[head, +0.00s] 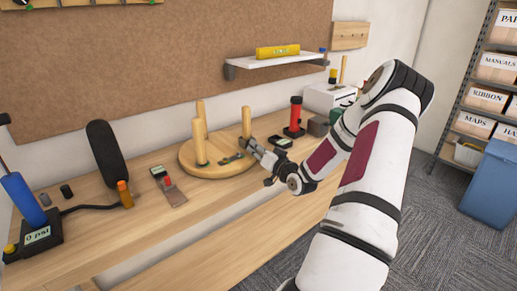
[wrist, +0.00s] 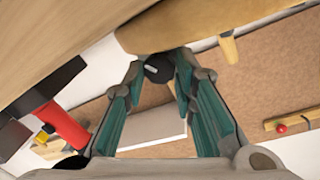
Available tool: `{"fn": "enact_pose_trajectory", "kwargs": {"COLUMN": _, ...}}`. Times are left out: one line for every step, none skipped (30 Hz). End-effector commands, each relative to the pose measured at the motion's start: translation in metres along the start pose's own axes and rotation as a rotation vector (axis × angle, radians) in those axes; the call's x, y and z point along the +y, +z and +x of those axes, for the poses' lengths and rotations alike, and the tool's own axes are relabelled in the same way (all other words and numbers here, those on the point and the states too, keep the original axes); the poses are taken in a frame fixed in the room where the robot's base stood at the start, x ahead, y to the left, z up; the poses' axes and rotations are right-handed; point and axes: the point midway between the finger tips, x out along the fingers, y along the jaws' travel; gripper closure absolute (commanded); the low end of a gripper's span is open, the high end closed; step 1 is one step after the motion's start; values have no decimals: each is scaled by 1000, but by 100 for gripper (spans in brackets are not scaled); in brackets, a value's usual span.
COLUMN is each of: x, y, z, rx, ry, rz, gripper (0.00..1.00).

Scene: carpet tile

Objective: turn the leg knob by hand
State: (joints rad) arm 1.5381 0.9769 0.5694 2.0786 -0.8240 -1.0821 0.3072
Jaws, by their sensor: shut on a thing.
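A round wooden stool seat (head: 208,169) lies on the bench with three wooden legs standing up from it. The right leg (head: 246,122) is beside my gripper (head: 252,146). In the wrist view a black knob (wrist: 158,68) with a pale mark on its face sits between the fingertips of my gripper (wrist: 162,67), which is shut on it. The seat (wrist: 190,22) and one leg (wrist: 229,49) also show there. In the head view my fingers hide the knob.
The bench front (head: 200,220) is clear.

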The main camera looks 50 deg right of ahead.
Motion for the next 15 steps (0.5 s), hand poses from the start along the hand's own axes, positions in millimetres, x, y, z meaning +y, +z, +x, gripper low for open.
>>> {"fn": "enact_pose_trajectory", "kwargs": {"x": 0, "y": -1, "z": 0, "rx": 2, "ry": 0, "rz": -1, "gripper": 100}}
{"fn": "enact_pose_trajectory", "kwargs": {"x": 0, "y": -1, "z": 0, "rx": 2, "ry": 0, "rz": -1, "gripper": 73}}
{"fn": "enact_pose_trajectory", "kwargs": {"x": 0, "y": -1, "z": 0, "rx": 2, "ry": 0, "rz": -1, "gripper": 64}}
{"fn": "enact_pose_trajectory", "kwargs": {"x": 0, "y": -1, "z": 0, "rx": 2, "ry": 0, "rz": -1, "gripper": 57}}
{"fn": "enact_pose_trajectory", "kwargs": {"x": 0, "y": -1, "z": 0, "rx": 2, "ry": 0, "rz": -1, "gripper": 54}}
{"fn": "enact_pose_trajectory", "kwargs": {"x": 0, "y": 0, "z": 0, "rx": 1, "ry": 0, "rz": -1, "gripper": 54}}
{"fn": "enact_pose_trajectory", "kwargs": {"x": 0, "y": 0, "z": 0, "rx": 1, "ry": 0, "rz": -1, "gripper": 54}}
{"fn": "enact_pose_trajectory", "kwargs": {"x": 0, "y": 0, "z": 0, "rx": 1, "ry": 0, "rz": -1, "gripper": 54}}
{"fn": "enact_pose_trajectory", "kwargs": {"x": 0, "y": 0, "z": 0, "rx": 1, "ry": 0, "rz": -1, "gripper": 54}}
{"fn": "enact_pose_trajectory", "kwargs": {"x": 0, "y": 0, "z": 0, "rx": 1, "ry": 0, "rz": -1, "gripper": 54}}
{"fn": "enact_pose_trajectory", "kwargs": {"x": 0, "y": 0, "z": 0, "rx": 1, "ry": 0, "rz": -1, "gripper": 54}}
{"fn": "enact_pose_trajectory", "kwargs": {"x": 0, "y": 0, "z": 0, "rx": 1, "ry": 0, "rz": -1, "gripper": 54}}
{"fn": "enact_pose_trajectory", "kwargs": {"x": 0, "y": 0, "z": 0, "rx": 1, "ry": 0, "rz": -1, "gripper": 54}}
{"fn": "enact_pose_trajectory", "kwargs": {"x": 0, "y": 0, "z": -1, "rx": 1, "ry": 0, "rz": -1, "gripper": 54}}
{"fn": "enact_pose_trajectory", "kwargs": {"x": 0, "y": 0, "z": -3, "rx": 0, "ry": 1, "rz": -1, "gripper": 54}}
